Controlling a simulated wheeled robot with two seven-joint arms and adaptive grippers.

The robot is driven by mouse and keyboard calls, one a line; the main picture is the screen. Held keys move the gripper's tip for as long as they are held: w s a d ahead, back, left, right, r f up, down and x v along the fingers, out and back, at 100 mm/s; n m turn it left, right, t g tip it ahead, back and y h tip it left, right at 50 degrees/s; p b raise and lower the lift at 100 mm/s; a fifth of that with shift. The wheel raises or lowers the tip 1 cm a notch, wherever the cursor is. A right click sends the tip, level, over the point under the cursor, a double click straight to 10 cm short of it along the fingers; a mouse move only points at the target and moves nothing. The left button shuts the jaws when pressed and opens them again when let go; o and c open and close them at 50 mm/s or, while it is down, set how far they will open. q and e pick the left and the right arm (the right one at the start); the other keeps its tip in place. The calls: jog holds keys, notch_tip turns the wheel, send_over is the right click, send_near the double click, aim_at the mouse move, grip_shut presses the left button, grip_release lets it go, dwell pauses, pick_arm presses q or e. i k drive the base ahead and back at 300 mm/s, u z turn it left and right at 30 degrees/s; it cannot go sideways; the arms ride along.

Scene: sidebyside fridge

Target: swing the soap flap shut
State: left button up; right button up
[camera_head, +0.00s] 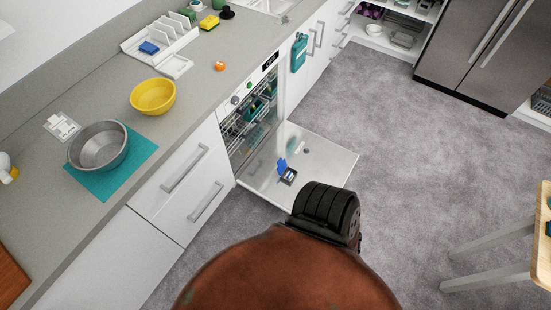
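The dishwasher door (325,158) is folded down flat and open, low over the floor. On its inner face is a small dark soap dispenser (289,177). Its blue soap flap (282,166) stands up open at the dispenser's far-left side. Neither of my grippers shows in the head view. A brown rounded part and a black ribbed part of my own body fill the bottom middle. The black part comes close to the door's near edge in the picture and may hide a little of it.
The dishwasher's racks (245,117) hold dishes inside the opening. The counter (105,75) bears a yellow bowl (153,97), a metal bowl (98,148) and a dish rack (160,42). A wooden table (542,240) stands at the right. The carpet (400,150) right of the door is clear.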

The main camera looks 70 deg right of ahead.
aim_at(281, 164)
jog(key=z, duration=0.75)
jog(key=i, duration=0.9)
jog(key=z, duration=0.9)
